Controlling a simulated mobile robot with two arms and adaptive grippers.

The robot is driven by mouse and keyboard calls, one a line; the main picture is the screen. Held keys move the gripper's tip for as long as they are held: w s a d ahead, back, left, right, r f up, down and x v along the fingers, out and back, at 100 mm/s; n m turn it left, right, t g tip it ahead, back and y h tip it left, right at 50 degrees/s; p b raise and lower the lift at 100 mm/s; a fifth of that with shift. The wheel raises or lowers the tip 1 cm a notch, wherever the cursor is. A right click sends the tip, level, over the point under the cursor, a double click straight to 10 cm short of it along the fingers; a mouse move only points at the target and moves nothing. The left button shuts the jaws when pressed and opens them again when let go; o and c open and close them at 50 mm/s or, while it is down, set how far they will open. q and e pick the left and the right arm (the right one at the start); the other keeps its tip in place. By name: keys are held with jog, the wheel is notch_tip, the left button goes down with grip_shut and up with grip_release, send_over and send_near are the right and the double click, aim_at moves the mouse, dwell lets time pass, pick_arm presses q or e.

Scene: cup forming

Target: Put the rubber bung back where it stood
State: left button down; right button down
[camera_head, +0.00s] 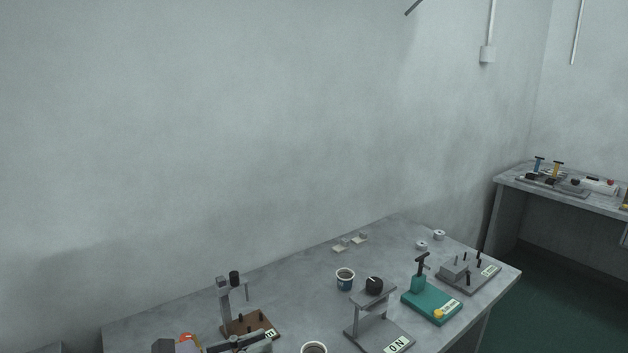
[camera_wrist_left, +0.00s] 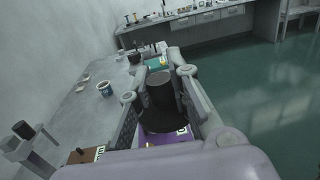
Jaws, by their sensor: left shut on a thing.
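The rubber bung (camera_wrist_left: 160,92), a dark tapered piece, is between the two fingers of my left gripper (camera_wrist_left: 160,100) in the left wrist view. The fingers are shut on it, one on each side. A dark round part shows just below it; I cannot tell whether it belongs to the bung. In the head view my left gripper (camera_head: 242,344) is at the bottom edge, partly cut off, in front of the brown-based stand; the bung cannot be made out there. My right gripper is not in view.
The grey table (camera_head: 305,288) bears a brown-based stand (camera_head: 250,324), a blue and white cup (camera_head: 345,283), another cup (camera_head: 313,349), a grey stand (camera_head: 378,335) with a black knob, a teal press (camera_head: 432,302) and a grey fixture (camera_head: 468,274). Bare table lies behind the cups.

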pick_arm(q)
jog(key=a+f+n+t, duration=0.1)
jog(key=a+f, duration=0.1)
jog(key=a, duration=0.5)
jog(key=s+d+f+n+t+y, duration=0.1)
jog(key=s+d+f+t+y, duration=0.1)
jog(key=s+d, duration=0.35)
jog(key=s+a+f+n+t+y, duration=0.3)
jog(key=s+a+n+t+y, duration=0.3)
jog(key=n+y, duration=0.4)
jog(key=shift+s+a+f+y, duration=0.3)
jog(key=shift+a+y, duration=0.45)
jog(key=shift+y, duration=1.15)
